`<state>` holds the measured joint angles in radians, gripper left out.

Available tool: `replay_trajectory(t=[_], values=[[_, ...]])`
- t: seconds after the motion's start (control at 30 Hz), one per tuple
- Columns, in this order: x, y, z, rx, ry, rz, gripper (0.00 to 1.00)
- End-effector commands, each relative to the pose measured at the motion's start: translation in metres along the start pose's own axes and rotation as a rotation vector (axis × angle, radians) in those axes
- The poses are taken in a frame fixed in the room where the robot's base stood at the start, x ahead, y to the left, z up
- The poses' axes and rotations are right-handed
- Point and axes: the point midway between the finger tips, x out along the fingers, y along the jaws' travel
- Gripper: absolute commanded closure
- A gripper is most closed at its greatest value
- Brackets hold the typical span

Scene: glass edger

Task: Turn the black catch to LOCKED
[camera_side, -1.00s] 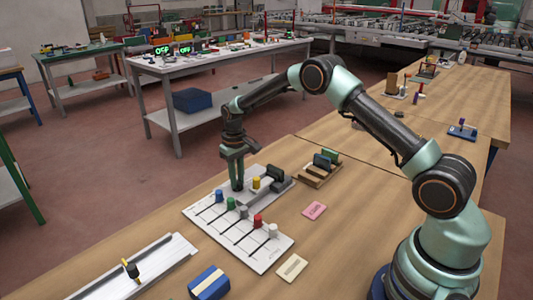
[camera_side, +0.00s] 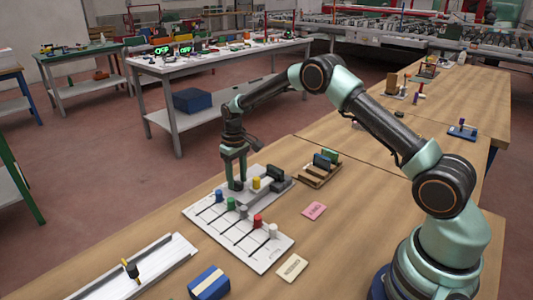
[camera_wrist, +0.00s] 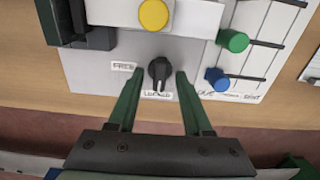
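The black catch (camera_wrist: 160,72) is a round knob with a raised bar, set on a grey panel (camera_wrist: 190,52). In the wrist view its bar runs up and down, with the lower end toward the LOCKED label (camera_wrist: 158,94). The FREE label (camera_wrist: 123,66) lies to the left of the knob. My gripper (camera_wrist: 158,78) is open, with one green finger on each side of the catch and a visible gap on both sides. In the side view my gripper (camera_side: 235,181) points down over the dark catch, which is partly hidden between the fingers.
A yellow knob (camera_wrist: 153,14) sits close above the catch in the wrist view, and a dark block (camera_wrist: 75,22) stands at upper left. Green (camera_wrist: 233,40) and blue (camera_wrist: 217,78) slider knobs are to the right. A wooden rack (camera_side: 318,175) stands behind the panel.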

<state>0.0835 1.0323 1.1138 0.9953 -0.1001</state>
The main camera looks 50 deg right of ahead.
Motion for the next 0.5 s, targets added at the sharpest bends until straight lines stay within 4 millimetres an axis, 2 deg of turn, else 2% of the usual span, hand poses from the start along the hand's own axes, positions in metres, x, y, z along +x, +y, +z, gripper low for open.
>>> replay_trajectory(t=[0.27, 0.37, 0.5], values=[[-0.002, 0.000, 0.000, 0.001, 0.001, 0.000, 0.50], [-0.012, 0.000, 0.000, 0.001, 0.002, 0.000, 0.50], [-0.037, 0.000, -0.001, 0.001, 0.004, 0.000, 0.50]])
